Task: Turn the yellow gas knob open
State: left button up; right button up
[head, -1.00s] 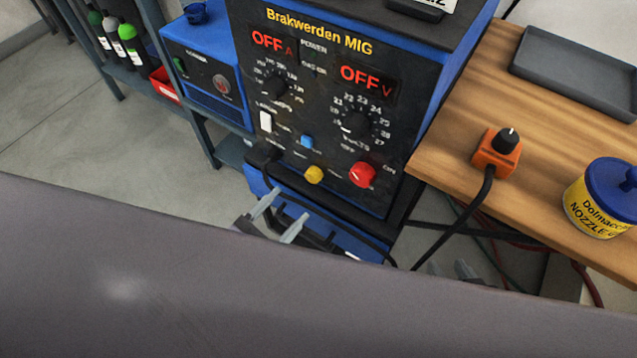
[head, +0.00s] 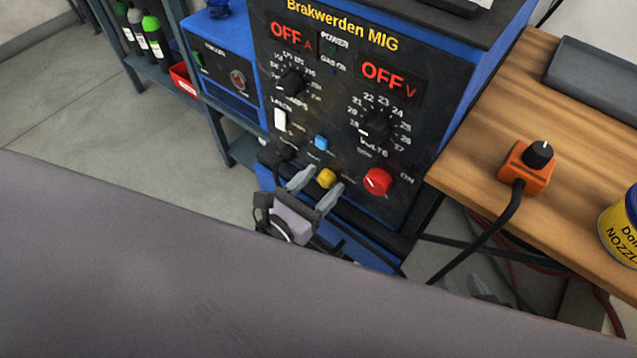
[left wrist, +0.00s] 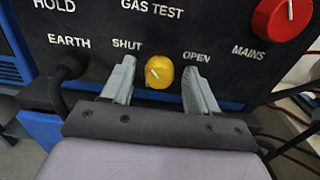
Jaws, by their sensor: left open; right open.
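The yellow gas knob (head: 326,178) is low on the dark front panel of the welding machine (head: 335,110). In the left wrist view the yellow knob (left wrist: 159,72) sits between the labels SHUT and OPEN, and its white mark lies toward the SHUT side. My left gripper (head: 322,180) is open at the knob. In the left wrist view its fingers (left wrist: 159,68) stand one on each side, with a visible gap to the knob on both sides. My right gripper (head: 490,290) shows only partly, low beside the bench, mostly hidden.
A red mains knob (head: 377,181) is just right of the yellow one, and a blue button (head: 321,142) is above it. A black cable plugs in at EARTH, left of the gripper. The wooden bench (head: 480,140) with an orange switch box (head: 525,168) stands at right.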

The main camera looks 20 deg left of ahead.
pick_arm(q)
jog(key=c, duration=1)
